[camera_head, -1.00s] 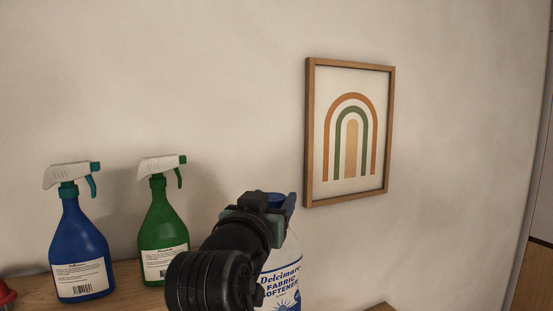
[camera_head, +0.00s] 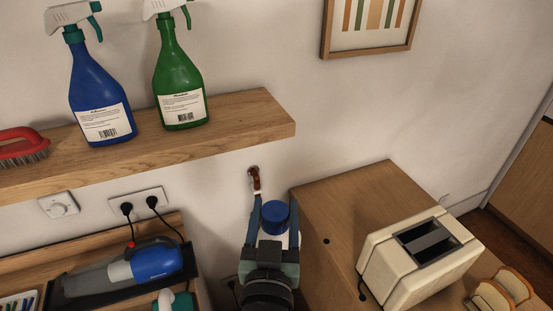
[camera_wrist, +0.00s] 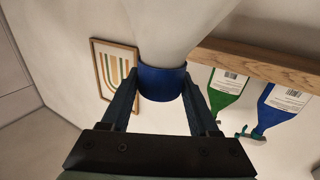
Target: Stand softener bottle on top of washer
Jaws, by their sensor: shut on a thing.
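The softener bottle is white with a blue cap (camera_head: 275,214), and in the head view mostly its cap shows above my gripper (camera_head: 274,225). The wrist view, which is turned upside down, shows its white body (camera_wrist: 182,28) and blue cap between my fingers (camera_wrist: 160,100). My gripper is shut on the bottle near its cap. The bottle looks roughly upright and hangs in front of the wall, below the shelf's right end. Its lower part is hidden by my gripper in the head view. I cannot make out a washer in either view.
A wooden shelf (camera_head: 230,130) above left holds a blue spray bottle (camera_head: 100,98), a green spray bottle (camera_head: 180,85) and a red brush (camera_head: 22,148). A wooden counter (camera_head: 345,200) at right bears a toaster (camera_head: 400,275) and bread (camera_head: 505,287). A handheld vacuum (camera_head: 135,268) lies lower left.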

